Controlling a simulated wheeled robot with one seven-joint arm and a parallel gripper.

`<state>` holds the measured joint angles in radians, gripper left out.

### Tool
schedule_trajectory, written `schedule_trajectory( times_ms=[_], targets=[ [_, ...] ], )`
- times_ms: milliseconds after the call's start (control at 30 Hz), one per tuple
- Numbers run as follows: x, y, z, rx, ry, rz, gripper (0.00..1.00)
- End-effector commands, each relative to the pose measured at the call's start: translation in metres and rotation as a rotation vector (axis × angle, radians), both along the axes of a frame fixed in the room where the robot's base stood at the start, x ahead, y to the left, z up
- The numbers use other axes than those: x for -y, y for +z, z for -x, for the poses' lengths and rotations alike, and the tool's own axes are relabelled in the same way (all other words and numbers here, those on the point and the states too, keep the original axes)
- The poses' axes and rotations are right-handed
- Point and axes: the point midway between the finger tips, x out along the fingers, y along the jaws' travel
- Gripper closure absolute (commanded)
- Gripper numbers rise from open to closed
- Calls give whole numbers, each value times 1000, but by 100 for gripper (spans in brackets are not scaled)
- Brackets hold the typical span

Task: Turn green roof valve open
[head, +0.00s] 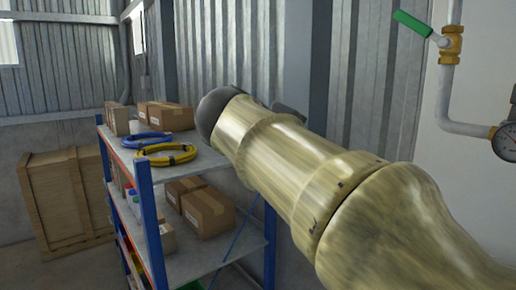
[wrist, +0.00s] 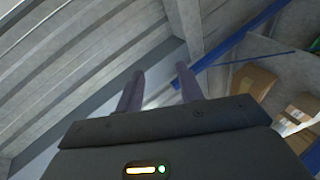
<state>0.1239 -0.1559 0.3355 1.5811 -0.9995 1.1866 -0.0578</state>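The green valve handle (head: 412,23) shows at the top right of the head view. It slants down to the right to a brass valve body (head: 451,45) on a white pipe by a pale wall. My gripper (wrist: 160,88) shows in the wrist view with two dark fingers apart and nothing between them. In the head view my arm reaches away toward the shelf, and its dark end is left of the valve and well apart from it. The fingers are hidden there. The valve is not in the wrist view.
A blue-framed shelf (head: 190,262) with cardboard boxes (head: 207,212) and coiled blue and yellow hoses (head: 166,155) stands at the left. A wooden crate (head: 65,200) is behind it. A pressure gauge (head: 505,140) sits at the right edge below the valve. Corrugated metal walls stand behind.

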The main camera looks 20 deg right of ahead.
Motion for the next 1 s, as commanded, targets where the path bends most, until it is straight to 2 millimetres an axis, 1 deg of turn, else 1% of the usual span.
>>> schedule_trajectory(
  times_ms=[67, 100, 167, 200, 267, 300, 333, 367, 467, 500, 567, 600, 633, 667, 700, 767, 800, 900, 1000],
  targets=[
    [-1, 0, 0, 0, 1, 1, 63],
    [-1, 0, 0, 0, 2, 1, 65],
    [-1, -1, 0, -2, 3, -1, 76],
    [-1, -5, -1, -8, 5, -6, 84],
    [-2, -17, -4, -25, 14, -22, 96],
    [-3, -29, -8, -43, 25, -40, 100],
    [-4, -42, -10, -60, 34, -58, 100],
    [-6, -57, -13, -81, 46, -82, 100],
    [-12, -122, -19, -165, 84, -192, 100],
    [-15, -153, -20, -201, 94, -249, 100],
    [-22, -201, -16, -251, 103, -346, 100],
    [-26, -232, -11, -283, 102, -413, 100],
    [-29, -254, -6, -301, 96, -466, 100],
    [-33, -275, 0, -319, 88, -516, 100],
    [-37, -302, 9, -338, 72, -585, 100],
    [-44, -340, 24, -361, 36, -685, 100],
    [-47, -364, 36, -372, 5, -749, 100],
    [-55, -413, 66, -379, -90, -892, 100],
    [-59, -444, 91, -368, -178, -986, 100]
  ],
)
